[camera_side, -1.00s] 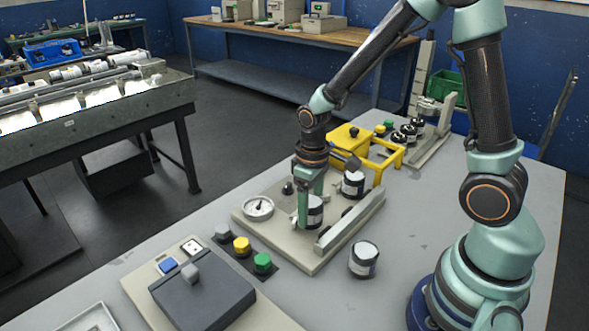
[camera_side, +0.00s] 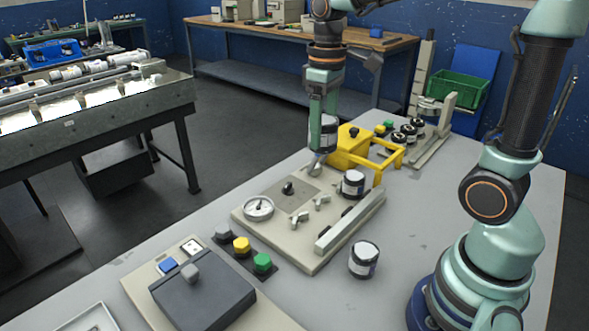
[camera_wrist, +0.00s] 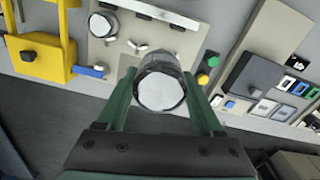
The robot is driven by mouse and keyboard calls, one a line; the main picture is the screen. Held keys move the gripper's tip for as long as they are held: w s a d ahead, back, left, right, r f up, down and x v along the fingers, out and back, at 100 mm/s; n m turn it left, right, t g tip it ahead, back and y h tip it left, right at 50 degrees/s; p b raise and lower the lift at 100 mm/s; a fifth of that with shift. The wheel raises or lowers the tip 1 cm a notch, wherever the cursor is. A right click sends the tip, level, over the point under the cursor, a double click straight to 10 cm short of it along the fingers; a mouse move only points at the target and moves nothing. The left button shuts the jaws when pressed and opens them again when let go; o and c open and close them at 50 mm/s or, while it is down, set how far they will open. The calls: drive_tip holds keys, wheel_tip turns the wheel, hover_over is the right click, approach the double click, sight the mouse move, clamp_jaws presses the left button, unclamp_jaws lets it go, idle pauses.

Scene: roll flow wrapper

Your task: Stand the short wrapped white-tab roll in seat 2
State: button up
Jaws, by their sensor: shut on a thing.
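My gripper (camera_side: 321,152) is shut on a short roll (camera_side: 329,133) with a dark and white wrapped side, held upright in the air above the far end of the beige plate (camera_side: 290,252). In the wrist view the held roll (camera_wrist: 160,91) shows a pale round end between my fingers. A third roll (camera_side: 364,260) stands on the table outside the rail. Seat numbers and tab colours are too small to tell.
Buttons (camera_side: 242,244) and a dark box (camera_side: 203,297) lie in front.

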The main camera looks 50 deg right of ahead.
drive_tip(key=d, duration=0.5)
drive_tip(key=f, duration=1.5)
drive_tip(key=shift+s+d+f, duration=0.15)
drive_tip(key=shift+s+d, duration=0.05)
drive_tip(key=shift+f, duration=2.25)
drive_tip(key=shift+f, duration=0.1)
drive_tip(key=o, duration=1.5)
